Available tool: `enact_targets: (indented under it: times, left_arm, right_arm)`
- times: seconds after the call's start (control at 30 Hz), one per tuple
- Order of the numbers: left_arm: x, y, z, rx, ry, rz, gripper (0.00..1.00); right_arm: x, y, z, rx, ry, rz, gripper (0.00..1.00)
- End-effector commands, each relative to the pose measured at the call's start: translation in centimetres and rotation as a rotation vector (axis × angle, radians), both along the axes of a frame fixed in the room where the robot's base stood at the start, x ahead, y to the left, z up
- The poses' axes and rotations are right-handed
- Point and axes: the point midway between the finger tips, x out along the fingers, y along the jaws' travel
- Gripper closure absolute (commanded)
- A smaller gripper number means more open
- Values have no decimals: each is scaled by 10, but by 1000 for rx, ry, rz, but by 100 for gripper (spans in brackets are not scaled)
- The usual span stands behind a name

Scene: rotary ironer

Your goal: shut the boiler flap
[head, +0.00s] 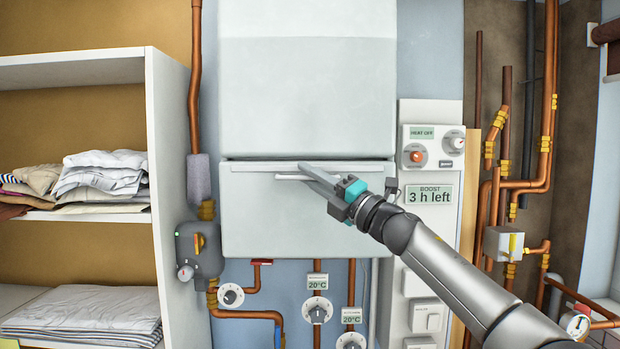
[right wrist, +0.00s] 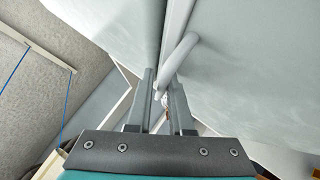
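The white boiler (head: 307,90) hangs on the wall in the head view. Its flap (head: 300,225) is the lower front panel, looking upright and nearly flush below the body, with a thin dark seam along its top. A bar handle (head: 288,177) runs across near the flap's top. My right gripper (head: 303,171) reaches from the lower right, its fingertips at the handle. In the right wrist view the handle's curved end (right wrist: 183,56) comes down to between the fingertips (right wrist: 160,85). The fingers are a small gap apart; whether they press on the handle is unclear. My left gripper is out of view.
Shelves (head: 160,150) with folded linen stand at the left. A control panel (head: 432,150) reading "3 h left" is right of the boiler, near my right arm. Copper pipes and dials (head: 317,310) lie below the flap.

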Motion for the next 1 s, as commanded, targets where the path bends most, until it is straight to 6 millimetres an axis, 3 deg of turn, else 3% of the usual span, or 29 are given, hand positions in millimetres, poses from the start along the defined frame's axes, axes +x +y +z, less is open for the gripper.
enact_targets:
  times: [0.53, 1.0]
  left_arm:
    - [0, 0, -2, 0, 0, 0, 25]
    - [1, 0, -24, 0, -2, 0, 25]
  right_arm:
    - [-1, -3, -5, -2, 4, -3, 76]
    - [-36, -44, -27, -3, 1, -3, 76]
